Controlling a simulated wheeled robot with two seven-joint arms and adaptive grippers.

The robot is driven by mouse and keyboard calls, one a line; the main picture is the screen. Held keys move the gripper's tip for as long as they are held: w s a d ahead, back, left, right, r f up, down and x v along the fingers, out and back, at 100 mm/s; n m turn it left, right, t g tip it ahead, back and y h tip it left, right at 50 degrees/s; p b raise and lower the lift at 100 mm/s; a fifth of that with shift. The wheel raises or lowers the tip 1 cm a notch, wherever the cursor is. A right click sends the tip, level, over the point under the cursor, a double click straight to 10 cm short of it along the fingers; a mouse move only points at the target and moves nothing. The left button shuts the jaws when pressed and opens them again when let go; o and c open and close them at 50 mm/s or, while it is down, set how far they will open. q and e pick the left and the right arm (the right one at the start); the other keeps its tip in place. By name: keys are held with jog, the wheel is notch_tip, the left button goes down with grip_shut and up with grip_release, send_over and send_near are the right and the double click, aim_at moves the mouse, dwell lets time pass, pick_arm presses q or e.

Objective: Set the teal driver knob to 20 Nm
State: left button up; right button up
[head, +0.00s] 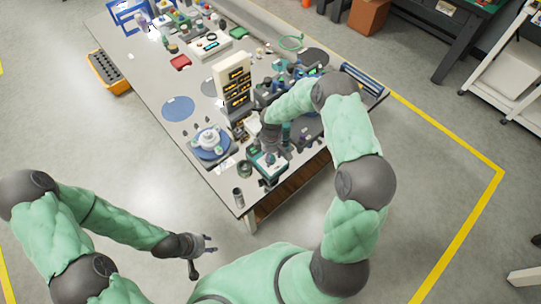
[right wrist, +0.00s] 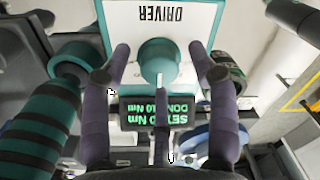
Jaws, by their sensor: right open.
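The driver (right wrist: 175,18) is a white panel with a teal border, its label upside down in the right wrist view. Its round teal knob (right wrist: 160,60) has a white pointer toward the bottom of the picture. Below it, a dark display (right wrist: 130,112) shows green upside-down text with "SET" and "Nm", partly hidden by a finger. My right gripper (right wrist: 160,72) is open, its dark fingers spread around the knob; I cannot tell whether they touch it. In the head view the driver (head: 268,165) is at the table's near end. My left gripper (head: 206,250) is open and empty, off the table.
A teal-banded cylinder (right wrist: 38,125) is left of my fingers in the right wrist view. In the head view, a white device on a blue base (head: 210,143) and a tall cream rack (head: 233,78) stand nearby. A small dark cup (head: 238,196) stands at the near corner.

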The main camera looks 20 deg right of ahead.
jog(key=c, duration=1.1)
jog(key=shift+c, duration=0.3)
jog(key=m+b, duration=0.2)
jog(key=m, duration=0.1)
jog(key=shift+m+b, duration=1.5)
jog(key=shift+m, duration=0.9)
jog(key=o, duration=1.2)
jog(key=shift+c, duration=0.2)
